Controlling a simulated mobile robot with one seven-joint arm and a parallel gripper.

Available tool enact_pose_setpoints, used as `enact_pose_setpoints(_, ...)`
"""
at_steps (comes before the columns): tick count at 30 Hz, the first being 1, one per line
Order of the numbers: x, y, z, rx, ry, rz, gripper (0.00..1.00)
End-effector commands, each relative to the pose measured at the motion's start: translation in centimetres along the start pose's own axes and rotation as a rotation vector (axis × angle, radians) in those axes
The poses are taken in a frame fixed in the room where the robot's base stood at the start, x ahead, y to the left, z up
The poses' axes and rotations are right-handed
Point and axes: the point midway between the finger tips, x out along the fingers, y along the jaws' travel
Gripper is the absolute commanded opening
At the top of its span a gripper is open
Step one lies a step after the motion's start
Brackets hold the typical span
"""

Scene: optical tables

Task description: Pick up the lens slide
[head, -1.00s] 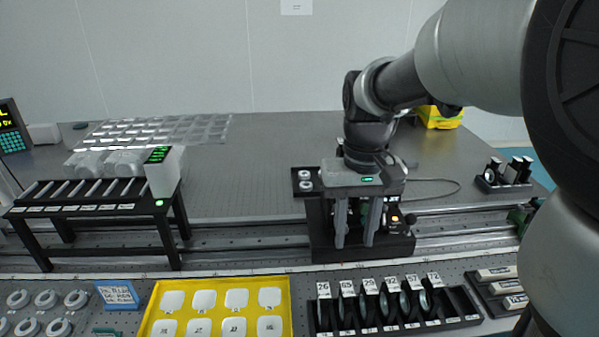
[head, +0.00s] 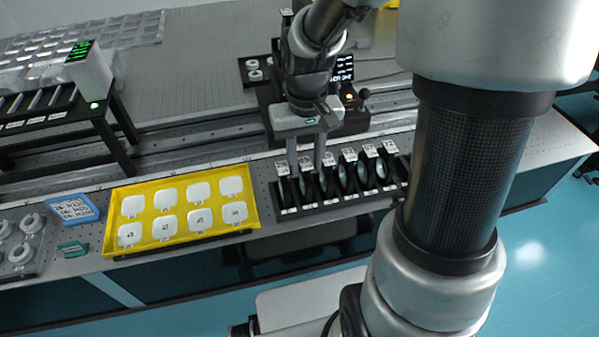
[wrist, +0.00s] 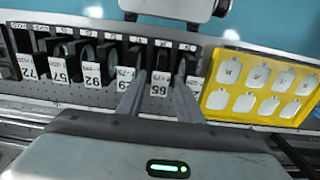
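Several lens slides, round lenses in dark holders with white numbered tags, stand upright in a row in a black rack (head: 345,204). The task does not say which slide is meant. My gripper (head: 306,172) points down over the left part of the rack, with its two fingers apart. In the wrist view, the slide tagged 65 (wrist: 158,86) shows between the open fingers of my gripper (wrist: 160,82). Contact with that slide cannot be made out. Slides tagged 92 (wrist: 93,75), 57 (wrist: 60,76) and 72 (wrist: 28,66) stand farther along the rack.
A yellow tray (head: 110,243) of white pieces lies left of the rack. A blue card (head: 73,208) and a small green block (head: 71,249) lie farther left. A black stand (head: 125,158) with a white display unit (head: 88,72) is behind. Neighbouring slides stand close to the fingers.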

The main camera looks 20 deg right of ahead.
Motion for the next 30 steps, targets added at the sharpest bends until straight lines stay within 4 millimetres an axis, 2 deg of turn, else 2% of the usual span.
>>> enact_pose_setpoints(3, 1.3, 0.0, 0.0, 0.0, -0.001, 0.0, 0.33)
enact_pose_setpoints(11, 1.4, 0.0, 0.0, 0.0, 0.002, 0.0, 0.33)
enact_pose_setpoints(17, 1.4, 0.0, 0.0, 0.0, 0.002, 0.0, 0.0)
enact_pose_setpoints(26, 1.3, 0.0, -0.1, 0.0, 0.002, 0.0, 0.0)
enact_pose_setpoints(30, 0.3, 0.0, -0.1, 0.001, 0.004, 0.0, 0.0)
